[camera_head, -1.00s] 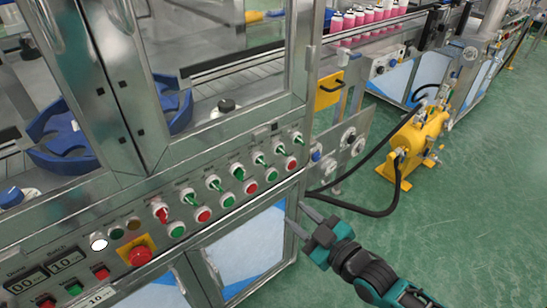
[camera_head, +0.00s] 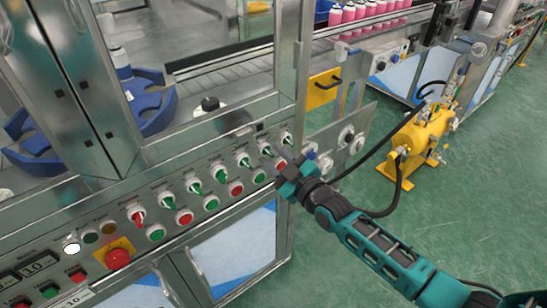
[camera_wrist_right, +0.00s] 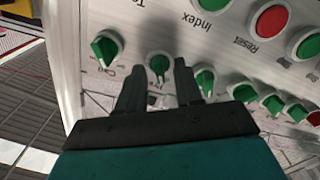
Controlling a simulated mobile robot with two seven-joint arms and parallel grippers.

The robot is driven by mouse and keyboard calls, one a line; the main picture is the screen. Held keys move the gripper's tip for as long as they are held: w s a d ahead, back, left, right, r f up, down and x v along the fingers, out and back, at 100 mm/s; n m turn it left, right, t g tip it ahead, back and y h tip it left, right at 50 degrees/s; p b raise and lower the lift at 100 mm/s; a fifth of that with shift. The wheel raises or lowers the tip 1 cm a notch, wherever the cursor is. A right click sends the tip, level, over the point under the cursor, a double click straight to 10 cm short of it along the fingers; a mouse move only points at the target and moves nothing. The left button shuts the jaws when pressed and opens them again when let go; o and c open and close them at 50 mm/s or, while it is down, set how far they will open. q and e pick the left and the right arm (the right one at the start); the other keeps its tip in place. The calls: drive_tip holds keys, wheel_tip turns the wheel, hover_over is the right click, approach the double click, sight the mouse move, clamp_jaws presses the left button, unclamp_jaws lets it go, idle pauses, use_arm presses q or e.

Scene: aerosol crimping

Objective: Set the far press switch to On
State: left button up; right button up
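A sloped control panel (camera_head: 65,219) carries a row of turn switches: a red one (camera_head: 138,216) at the left, then several green ones. I cannot read which is the far press switch. The far-end green switch (camera_head: 287,138) is at the right end; it appears leftmost in the right wrist view (camera_wrist_right: 107,47). My right gripper (camera_head: 274,153) is at the panel's far end. In the right wrist view its two fingers (camera_wrist_right: 159,78) are apart, with the second green switch (camera_wrist_right: 160,66) from the left showing between their tips. Contact cannot be told. My left gripper is out of view.
Red and green push buttons (camera_head: 237,188) sit below the switches. A metal frame post (camera_head: 290,75) rises behind the panel's far end. A yellow pump unit (camera_head: 415,140) with black hoses stands to the right on open green floor (camera_head: 490,190).

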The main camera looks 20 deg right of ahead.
drive_tip(key=shift+w+a, duration=0.1)
drive_tip(key=shift+w, duration=0.25)
drive_tip(key=shift+c, duration=0.2)
clamp_jaws()
